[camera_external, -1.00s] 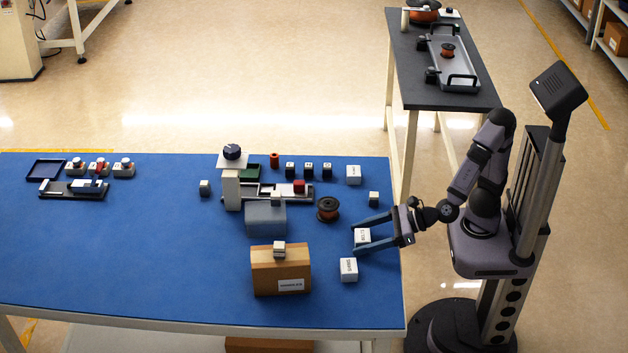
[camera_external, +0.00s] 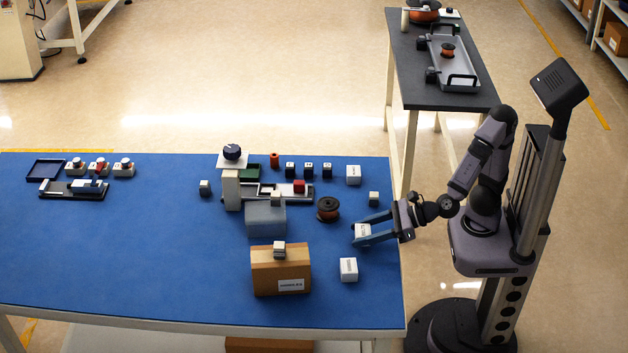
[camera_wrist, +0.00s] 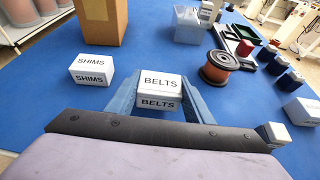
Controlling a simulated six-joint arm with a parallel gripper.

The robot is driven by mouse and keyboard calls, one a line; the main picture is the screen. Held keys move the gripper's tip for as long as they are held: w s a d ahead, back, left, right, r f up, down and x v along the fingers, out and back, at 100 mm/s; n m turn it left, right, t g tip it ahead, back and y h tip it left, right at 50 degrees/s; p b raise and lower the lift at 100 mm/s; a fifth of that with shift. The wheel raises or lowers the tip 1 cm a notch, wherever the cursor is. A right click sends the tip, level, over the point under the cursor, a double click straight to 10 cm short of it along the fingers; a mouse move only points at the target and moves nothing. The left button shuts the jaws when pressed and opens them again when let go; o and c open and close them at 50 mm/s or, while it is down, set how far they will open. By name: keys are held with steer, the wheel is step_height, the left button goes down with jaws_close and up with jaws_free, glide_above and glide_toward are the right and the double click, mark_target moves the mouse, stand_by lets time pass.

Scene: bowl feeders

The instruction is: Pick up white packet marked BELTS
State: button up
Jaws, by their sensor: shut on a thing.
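The white packet marked BELTS (camera_wrist: 161,82) is between the fingers of my gripper (camera_wrist: 158,96) in the wrist view, with its label readable on the top and near faces. In the external view the packet (camera_external: 362,231) shows at the right edge of the blue table, with my gripper (camera_external: 371,231) shut on its sides. Whether the packet touches the table is hard to tell.
A white SHIMS packet (camera_wrist: 91,69) stands left of my gripper in the wrist view. A cardboard box (camera_external: 270,272), a grey bin (camera_external: 265,219) and a copper spool (camera_external: 328,209) stand nearby. Another white packet (camera_external: 353,174) sits toward the back. The table's left front is clear.

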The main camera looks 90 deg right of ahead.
mark_target(363, 230)
step_height(363, 230, up, 8)
steer(key=p, duration=0.3)
steer(key=shift+r, duration=0.1)
